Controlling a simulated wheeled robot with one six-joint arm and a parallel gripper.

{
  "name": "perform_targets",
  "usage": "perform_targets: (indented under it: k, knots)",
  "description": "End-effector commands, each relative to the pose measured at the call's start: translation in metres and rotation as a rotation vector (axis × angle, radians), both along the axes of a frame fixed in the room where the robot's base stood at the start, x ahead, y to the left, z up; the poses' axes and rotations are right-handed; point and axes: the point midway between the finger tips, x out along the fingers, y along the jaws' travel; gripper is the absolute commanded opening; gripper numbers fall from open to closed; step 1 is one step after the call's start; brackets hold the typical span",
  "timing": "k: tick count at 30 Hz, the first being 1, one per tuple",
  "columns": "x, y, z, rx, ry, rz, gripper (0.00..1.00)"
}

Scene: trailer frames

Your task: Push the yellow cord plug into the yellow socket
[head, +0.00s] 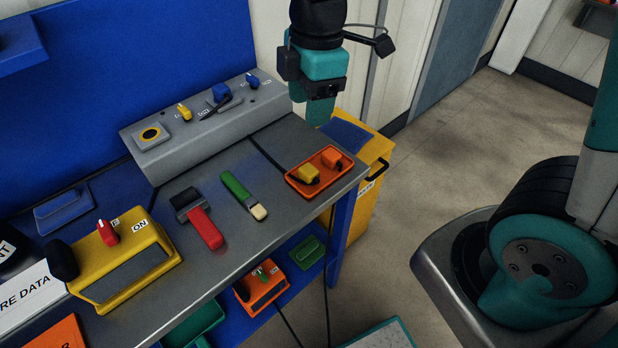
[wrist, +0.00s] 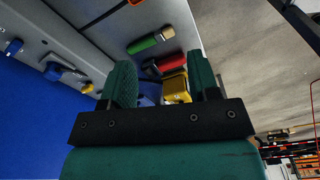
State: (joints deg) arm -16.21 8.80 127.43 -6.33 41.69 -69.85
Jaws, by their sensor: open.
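The yellow cord plug (head: 308,174) lies in an orange tray (head: 291,184) at the right end of the bench, beside an orange plug (head: 331,158). The yellow socket (head: 150,133) is a dark round hole with a yellow ring on the left end of the grey sloped console (head: 199,146). My gripper (head: 320,112) hangs above and behind the tray, near the console's right end, apart from both. In the wrist view my gripper (wrist: 162,77) has its teal fingers spread with nothing held. Only an orange edge of the tray (wrist: 136,2) shows there; the plug is out of view.
A green-handled brush (head: 239,190), a red-handled tool (head: 205,228) and a yellow switch box (head: 125,262) lie on the bench. The console carries a yellow switch (head: 184,111) and blue switches. A yellow cabinet (head: 368,185) stands beyond the bench's right end.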

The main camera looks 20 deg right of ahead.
Motion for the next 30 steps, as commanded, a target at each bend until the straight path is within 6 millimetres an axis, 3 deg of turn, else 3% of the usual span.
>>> perform_targets:
  k: [1, 6, 20, 23, 30]
  knots:
    - [0.012, -0.003, -0.014, -0.026, 0.000, 0.079, 0.55]
    - [0.034, -0.010, -0.032, -0.080, -0.004, 0.267, 0.55]
    - [0.037, -0.012, -0.039, -0.090, -0.004, 0.309, 0.55]
    - [0.037, -0.012, -0.052, -0.090, 0.000, 0.308, 0.55]
    - [0.036, -0.012, -0.105, -0.090, 0.003, 0.308, 0.55]
